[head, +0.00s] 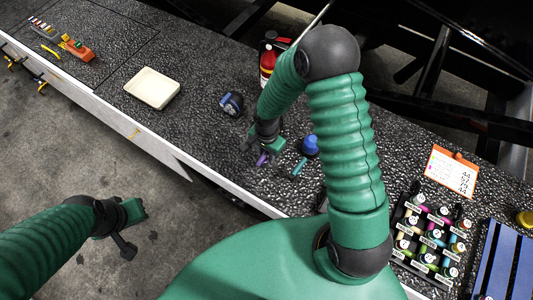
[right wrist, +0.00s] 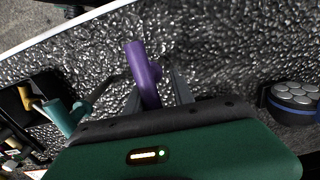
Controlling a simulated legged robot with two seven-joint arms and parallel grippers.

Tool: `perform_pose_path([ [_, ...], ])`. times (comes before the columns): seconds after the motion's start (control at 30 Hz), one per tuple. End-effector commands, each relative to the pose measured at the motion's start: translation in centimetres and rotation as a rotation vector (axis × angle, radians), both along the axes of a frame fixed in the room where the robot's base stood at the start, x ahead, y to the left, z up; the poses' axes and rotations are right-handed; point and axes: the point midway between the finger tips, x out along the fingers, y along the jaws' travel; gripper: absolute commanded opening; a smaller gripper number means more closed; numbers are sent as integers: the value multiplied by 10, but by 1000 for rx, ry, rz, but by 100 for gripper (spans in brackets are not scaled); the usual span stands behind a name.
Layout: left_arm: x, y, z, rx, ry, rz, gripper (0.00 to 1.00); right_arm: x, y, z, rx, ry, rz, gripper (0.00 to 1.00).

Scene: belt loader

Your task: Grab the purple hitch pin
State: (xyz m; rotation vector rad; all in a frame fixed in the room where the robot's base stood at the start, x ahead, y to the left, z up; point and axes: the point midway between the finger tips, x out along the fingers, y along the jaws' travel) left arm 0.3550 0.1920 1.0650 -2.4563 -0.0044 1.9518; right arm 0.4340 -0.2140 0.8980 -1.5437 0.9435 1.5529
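The purple hitch pin (head: 262,159) lies on the dark, bumpy belt-loader top, partly hidden under my right gripper (head: 258,150). In the right wrist view the purple hitch pin (right wrist: 143,70) stands out between the two grey fingers of my right gripper (right wrist: 157,92). The fingers are apart, one on each side of the pin, with a gap visible. The pin's lower end is hidden by the gripper body. My left gripper (head: 128,228) hangs over the concrete floor at the lower left, far from the pin; its finger opening is unclear.
A teal pin (head: 299,167) and a blue-capped item (head: 310,145) lie just right of the gripper. A blue-black device (head: 231,103), a cream tray (head: 152,88) and a red extinguisher (head: 268,60) are nearby. A rack of labelled bottles (head: 428,238) stands at right.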

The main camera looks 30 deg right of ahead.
Motion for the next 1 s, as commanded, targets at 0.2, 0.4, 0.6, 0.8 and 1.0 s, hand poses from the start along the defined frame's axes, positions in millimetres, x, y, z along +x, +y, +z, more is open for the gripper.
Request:
perform_pose_path([
  [0.2,0,0,0,0,0,0,0,0,1,1,-1,0,0,0],
  [0.4,0,0,0,0,0,1,0,0,0,0,0,0,0,0],
  [0.6,0,0,0,0,0,0,0,0,0,1,0,-1,0,0],
  [0.8,0,0,6,0,0,0,0,0,0,8,0,-1,0,0],
  [1.0,0,0,28,0,0,0,0,1,0,34,-1,-2,1,0],
])
